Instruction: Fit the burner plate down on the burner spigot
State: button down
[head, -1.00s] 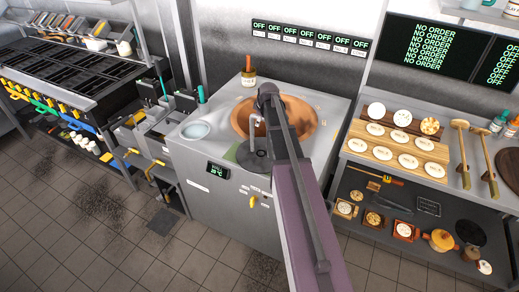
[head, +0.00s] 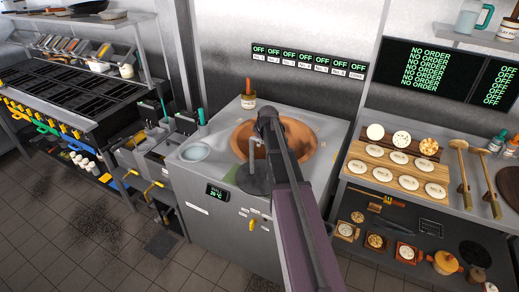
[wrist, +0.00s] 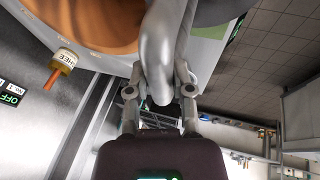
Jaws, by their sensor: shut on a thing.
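The burner plate (head: 257,183) shows in the head view as a dark grey disc at the front of the tandoor top, partly covered by my arm. A grey upright handle (head: 252,152) rises by it. In the wrist view, my gripper (wrist: 160,92) is shut on the curved grey handle (wrist: 158,60), with one finger on each side. A dark edge of the plate (wrist: 222,9) shows at the top of that view. The burner spigot cannot be made out. I cannot tell whether the plate is touching the surface under it.
The copper-coloured oven mouth (head: 302,137) opens behind the plate. A green patch (head: 231,173) lies left of it. A ghee jar (head: 248,98) stands at the back, and a pale round dish (head: 195,151) at the left.

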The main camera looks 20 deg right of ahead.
jog(key=shift+r, duration=0.15)
jog(key=shift+r+p, duration=1.7)
jog(key=shift+p, duration=0.05)
jog(key=shift+s+d, duration=0.3)
jog(key=shift+s, duration=0.35)
jog(key=s+d, duration=0.3)
jog(key=s, duration=0.3)
jog(key=s+d+r+p, duration=0.1)
jog(key=s+d, duration=0.2)
jog(key=s, duration=0.4)
jog(key=shift+d+r, duration=0.15)
jog(key=shift+d, duration=0.15)
jog(key=c, duration=1.1)
grip_release()
jog(key=shift+c, duration=0.2)
grip_shut()
